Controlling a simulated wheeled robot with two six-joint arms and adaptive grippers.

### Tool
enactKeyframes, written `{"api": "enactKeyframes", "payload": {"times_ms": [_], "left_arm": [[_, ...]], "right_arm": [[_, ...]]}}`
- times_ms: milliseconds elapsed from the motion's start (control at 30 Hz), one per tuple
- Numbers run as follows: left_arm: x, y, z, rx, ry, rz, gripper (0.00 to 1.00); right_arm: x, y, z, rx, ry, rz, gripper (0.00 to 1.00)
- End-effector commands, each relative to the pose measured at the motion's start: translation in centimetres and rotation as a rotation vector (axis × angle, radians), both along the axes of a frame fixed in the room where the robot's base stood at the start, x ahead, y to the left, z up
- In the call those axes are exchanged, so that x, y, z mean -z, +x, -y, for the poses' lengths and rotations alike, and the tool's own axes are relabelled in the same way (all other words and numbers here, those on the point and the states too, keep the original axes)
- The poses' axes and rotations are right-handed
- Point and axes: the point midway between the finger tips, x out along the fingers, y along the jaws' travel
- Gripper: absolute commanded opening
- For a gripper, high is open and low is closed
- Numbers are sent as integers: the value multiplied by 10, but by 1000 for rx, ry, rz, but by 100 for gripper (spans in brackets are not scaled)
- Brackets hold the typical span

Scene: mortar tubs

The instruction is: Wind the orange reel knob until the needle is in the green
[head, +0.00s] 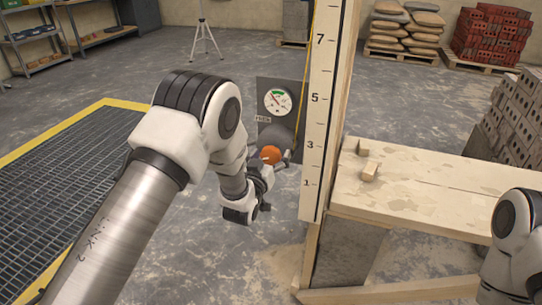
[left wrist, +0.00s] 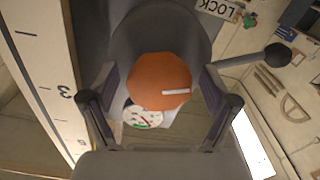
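The orange reel knob (head: 270,155) sits on the front of a dark round reel (head: 277,138), below a white gauge (head: 277,102) on a grey panel. The gauge has a green arc at its top; its thin needle is too small to read surely. My left gripper (head: 274,166) is at the knob. In the left wrist view, the knob (left wrist: 159,82), with a white mark on its face, lies between my two spread fingers, with a gap on each side. The gauge (left wrist: 143,117) is partly hidden behind the knob there. My right gripper is out of view.
A tall numbered board (head: 324,110) stands just right of the reel. A wooden bench (head: 430,185) with small wood blocks is beyond it. A crank handle (left wrist: 277,54) sticks out beside the reel. A floor grate (head: 60,165) lies at left; brick stacks stand at right.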

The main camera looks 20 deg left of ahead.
Motion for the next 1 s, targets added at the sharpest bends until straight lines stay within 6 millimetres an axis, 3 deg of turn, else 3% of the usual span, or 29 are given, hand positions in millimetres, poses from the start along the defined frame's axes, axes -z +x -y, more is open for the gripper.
{"api": "enactKeyframes", "payload": {"times_ms": [33, 167, 667, 1000], "left_arm": [[0, 0, 0, 0, 0, 0, 72], [0, 0, 0, 0, 0, 0, 26], [0, 0, 0, 0, 65, 4, 26], [-1, 0, 0, 0, 301, 13, 26]], "right_arm": [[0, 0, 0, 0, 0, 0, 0], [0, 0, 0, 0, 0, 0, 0], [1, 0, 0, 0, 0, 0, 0], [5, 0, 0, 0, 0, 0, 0]]}}
